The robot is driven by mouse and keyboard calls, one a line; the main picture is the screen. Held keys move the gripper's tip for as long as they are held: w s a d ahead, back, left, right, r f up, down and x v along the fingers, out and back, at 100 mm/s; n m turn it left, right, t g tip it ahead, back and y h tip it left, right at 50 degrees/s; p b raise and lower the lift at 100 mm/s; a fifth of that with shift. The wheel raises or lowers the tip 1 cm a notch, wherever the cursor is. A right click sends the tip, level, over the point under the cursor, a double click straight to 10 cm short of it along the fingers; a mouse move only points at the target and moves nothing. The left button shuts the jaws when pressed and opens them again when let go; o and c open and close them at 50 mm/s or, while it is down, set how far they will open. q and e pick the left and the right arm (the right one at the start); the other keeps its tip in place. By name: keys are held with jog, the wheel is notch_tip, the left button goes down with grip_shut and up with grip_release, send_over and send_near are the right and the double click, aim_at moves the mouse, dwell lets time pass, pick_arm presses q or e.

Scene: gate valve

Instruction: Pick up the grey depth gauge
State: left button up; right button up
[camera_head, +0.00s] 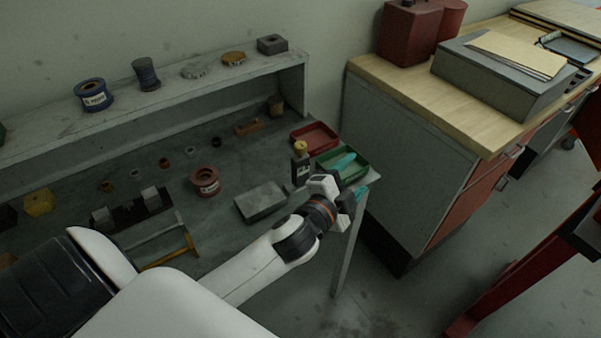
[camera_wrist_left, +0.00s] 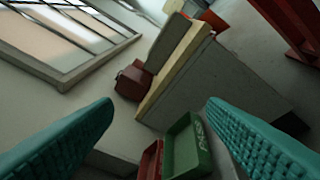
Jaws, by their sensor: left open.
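A long, thin grey T-shaped tool (camera_head: 157,232) lies on the bench, left of the middle in the head view; it looks like the depth gauge, though the view is too coarse to be sure. It is not seen in the left wrist view. My left gripper (camera_head: 352,178) is far to its right, over the bench's right end beside the green tray. Its teal fingers are spread wide with nothing between them, as the left wrist view (camera_wrist_left: 160,110) also shows. My forearm passes near the tool's right side. My right gripper is not in view.
A yellow-handled tool (camera_head: 168,256) lies close to the grey one. A grey block (camera_head: 261,201), a red-brown spool (camera_head: 204,182), a green tray (camera_head: 358,172) and a red tray (camera_head: 314,137) are on the bench. A raised shelf (camera_head: 200,88) runs behind. A wood-topped cabinet (camera_head: 410,100) stands right.

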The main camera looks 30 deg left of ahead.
pick_arm(q)
jog(key=w+d+r+m+g+h, duration=0.1)
jog(key=d+r+m+g+h, duration=0.1)
jog(key=d+r+m+h, duration=0.85)
jog(key=w+d+r+m+g+h, duration=0.1)
jog(key=d+r+m+g+h, duration=0.15)
jog(key=m+h, duration=0.9)
jog(key=m+g+y, duration=1.2)
jog(key=m+y, duration=1)
jog(key=y, duration=0.1)
send_over(300, 160)
jog(key=w+a, duration=0.1)
jog(key=w, duration=0.1)
notch_tip(300, 160, down, 6)
jog(key=shift+s+r, duration=0.1)
notch_tip(300, 160, down, 6)
jog(key=shift+a+p, duration=0.15)
jog(key=shift+p, duration=1.1)
jog(key=f+p, duration=0.2)
jog(key=f, duration=0.3)
jog(key=shift+s+d+f+p, duration=0.15)
jog(key=shift+s+d+p, duration=0.2)
jog(key=shift+s+p, duration=0.05)
jog(key=shift+f, duration=0.2)
jog(key=c, duration=1.2)
